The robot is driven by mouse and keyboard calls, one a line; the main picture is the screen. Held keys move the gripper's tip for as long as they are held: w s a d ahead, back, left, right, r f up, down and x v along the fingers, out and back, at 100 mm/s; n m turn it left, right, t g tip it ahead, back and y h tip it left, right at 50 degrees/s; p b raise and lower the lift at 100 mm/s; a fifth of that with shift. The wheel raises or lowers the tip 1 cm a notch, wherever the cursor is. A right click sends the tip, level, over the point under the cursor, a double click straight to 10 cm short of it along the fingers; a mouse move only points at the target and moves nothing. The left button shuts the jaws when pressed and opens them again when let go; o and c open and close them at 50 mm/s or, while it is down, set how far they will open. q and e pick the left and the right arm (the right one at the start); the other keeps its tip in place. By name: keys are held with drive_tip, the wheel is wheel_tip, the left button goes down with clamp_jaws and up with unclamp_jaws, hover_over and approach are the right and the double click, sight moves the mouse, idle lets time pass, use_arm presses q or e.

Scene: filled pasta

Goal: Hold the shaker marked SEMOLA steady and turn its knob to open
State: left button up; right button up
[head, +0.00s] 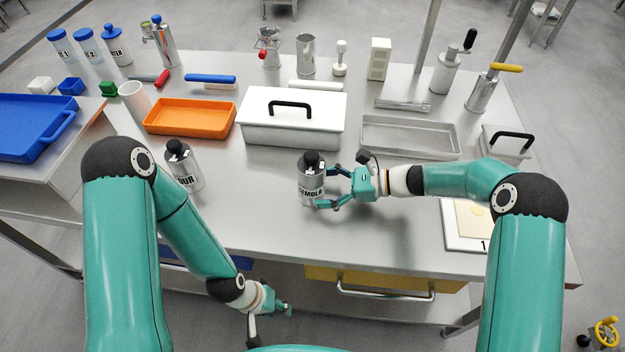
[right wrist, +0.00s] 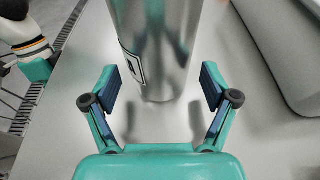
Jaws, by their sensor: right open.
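The SEMOLA shaker (head: 311,186) is a metal cylinder with a black knob (head: 311,160) on top; it stands upright on the steel table. My right gripper (head: 327,187) comes from the right, low at the shaker, with its fingers spread. In the right wrist view the shaker's metal body (right wrist: 158,50) stands ahead and between the open fingers (right wrist: 158,88), with a visible gap on each side. Its top is cut off there. My left gripper (head: 280,306) hangs low in front of the table, away from the shaker; its finger opening is too small to judge.
A similar shaker (head: 187,172), its label ending in "OUR", stands to the left. Behind are a white lidded box (head: 292,133), an orange tray (head: 190,131) and a grey tray (head: 410,150). A numbered board (head: 455,240) lies at right. The table front between the shakers is clear.

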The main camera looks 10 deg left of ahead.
drive_tip(key=shift+b+x, duration=0.3)
drive_tip(key=shift+x, duration=0.75)
drive_tip(key=c, duration=0.9)
